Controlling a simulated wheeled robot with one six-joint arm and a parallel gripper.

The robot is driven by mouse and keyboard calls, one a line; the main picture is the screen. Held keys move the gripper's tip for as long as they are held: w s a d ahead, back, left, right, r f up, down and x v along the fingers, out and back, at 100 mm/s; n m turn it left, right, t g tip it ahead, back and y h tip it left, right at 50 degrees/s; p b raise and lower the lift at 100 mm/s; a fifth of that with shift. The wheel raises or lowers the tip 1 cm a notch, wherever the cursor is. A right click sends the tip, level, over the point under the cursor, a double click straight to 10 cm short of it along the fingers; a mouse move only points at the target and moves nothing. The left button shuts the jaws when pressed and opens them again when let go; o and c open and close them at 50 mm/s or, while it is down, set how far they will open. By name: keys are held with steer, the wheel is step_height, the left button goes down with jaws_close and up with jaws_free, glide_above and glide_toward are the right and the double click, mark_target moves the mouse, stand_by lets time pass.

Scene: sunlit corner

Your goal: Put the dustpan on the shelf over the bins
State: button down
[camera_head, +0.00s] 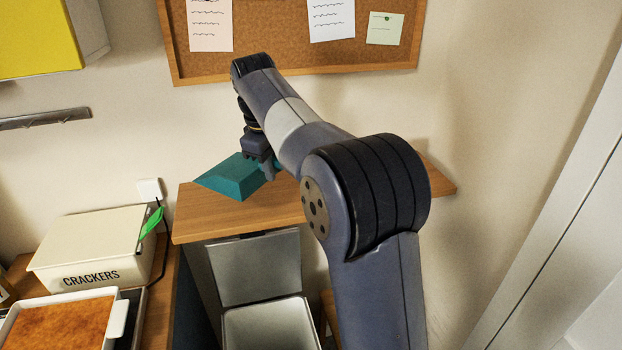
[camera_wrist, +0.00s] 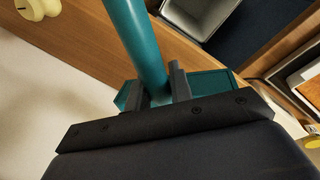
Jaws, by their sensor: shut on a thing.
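The teal dustpan (camera_head: 230,178) is in my gripper (camera_head: 266,166) and lies over the left part of the wooden shelf (camera_head: 196,222). In the wrist view, my gripper's two fingers (camera_wrist: 160,88) are shut on the dustpan's round handle (camera_wrist: 136,40), and part of the pan shows behind them. I cannot tell whether the dustpan touches the shelf. A bin (camera_head: 270,326) with its grey lid raised stands below the shelf. My arm hides the right middle of the shelf and whatever is under it there.
A cork board (camera_head: 275,58) with pinned notes hangs above the shelf. A yellow cabinet (camera_head: 38,38) hangs upper left. The shelf's left front is bare.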

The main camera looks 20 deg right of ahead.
step_height(320, 180, down, 10)
steer(key=shift+p, duration=0.4)
steer(key=c, duration=1.3)
jaws_free()
steer(key=shift+o, duration=0.2)
step_height(320, 180, up, 12)
steer(key=s+a, duration=0.1)
steer(key=shift+s+a+b, duration=0.25)
steer(key=shift+s+b, duration=0.05)
steer(key=shift+s, duration=0.05)
